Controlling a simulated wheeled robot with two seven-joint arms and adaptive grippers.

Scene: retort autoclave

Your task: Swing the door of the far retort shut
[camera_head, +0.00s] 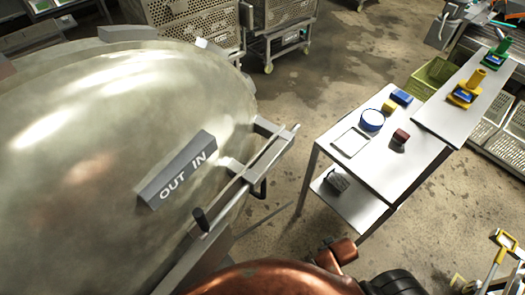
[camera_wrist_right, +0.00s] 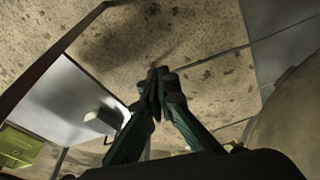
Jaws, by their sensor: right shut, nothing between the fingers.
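The domed, pale metal retort door (camera_head: 90,130) fills the left of the head view. It carries a grey "OUT IN" block (camera_head: 178,172) and a long latch bar (camera_head: 245,180) with a black knob at its lower end. I cannot tell how far the door stands open. My right gripper (camera_wrist_right: 158,75) shows in the right wrist view, its green-sided fingers shut and empty above the stained floor. A curved, dull surface (camera_wrist_right: 290,120) at the right edge there may be the door; no contact shows. My left gripper is not in view.
A white table (camera_head: 375,175) with a lower shelf stands right of the door, bearing a blue round item (camera_head: 372,120) and small blocks. Perforated crates (camera_head: 195,25) on wheeled frames stand behind. Bare floor (camera_head: 270,110) lies between door and table.

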